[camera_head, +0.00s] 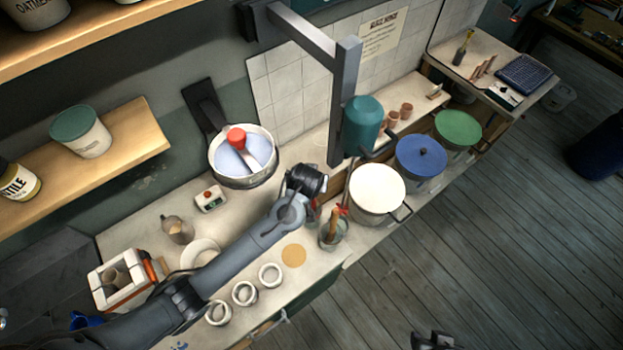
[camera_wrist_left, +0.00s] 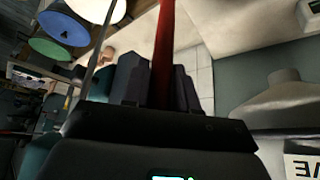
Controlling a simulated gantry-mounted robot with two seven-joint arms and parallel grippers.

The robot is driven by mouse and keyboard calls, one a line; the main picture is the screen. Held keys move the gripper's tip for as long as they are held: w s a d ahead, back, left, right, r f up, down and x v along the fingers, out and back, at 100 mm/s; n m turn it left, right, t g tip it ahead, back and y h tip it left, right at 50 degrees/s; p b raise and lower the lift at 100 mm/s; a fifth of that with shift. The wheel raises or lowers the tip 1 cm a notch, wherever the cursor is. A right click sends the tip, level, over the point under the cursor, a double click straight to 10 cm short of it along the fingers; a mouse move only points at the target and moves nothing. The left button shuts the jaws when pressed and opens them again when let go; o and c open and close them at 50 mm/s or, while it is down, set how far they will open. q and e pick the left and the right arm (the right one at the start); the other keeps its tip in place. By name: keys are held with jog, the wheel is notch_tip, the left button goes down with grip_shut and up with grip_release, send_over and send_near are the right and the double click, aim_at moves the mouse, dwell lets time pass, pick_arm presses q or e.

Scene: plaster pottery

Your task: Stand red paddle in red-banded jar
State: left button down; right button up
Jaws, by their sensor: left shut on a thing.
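My left gripper (camera_head: 312,200) is over the counter, just behind and above a jar (camera_head: 334,243). In the left wrist view its dark fingers (camera_wrist_left: 158,85) are shut on a long red shaft, the red paddle (camera_wrist_left: 163,40). In the head view the arm mostly hides the paddle. A wooden-handled tool (camera_head: 334,219) stands in the jar, with a red piece near its top. I cannot make out a red band on the jar. A dark part of my right gripper (camera_head: 435,341) shows at the bottom edge; its fingers are unclear.
A large white-topped bucket (camera_head: 377,189) stands right of the jar, with blue-lidded (camera_head: 421,154) and green-lidded (camera_head: 458,128) ones beyond. Several white rings (camera_head: 244,293) and a tan disc (camera_head: 294,256) lie in front.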

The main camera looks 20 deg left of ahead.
pick_arm(q)
jog(key=c, duration=0.8)
grip_release()
jog(key=b+v, duration=0.1)
jog(key=v, duration=1)
jog(key=shift+f, duration=0.1)
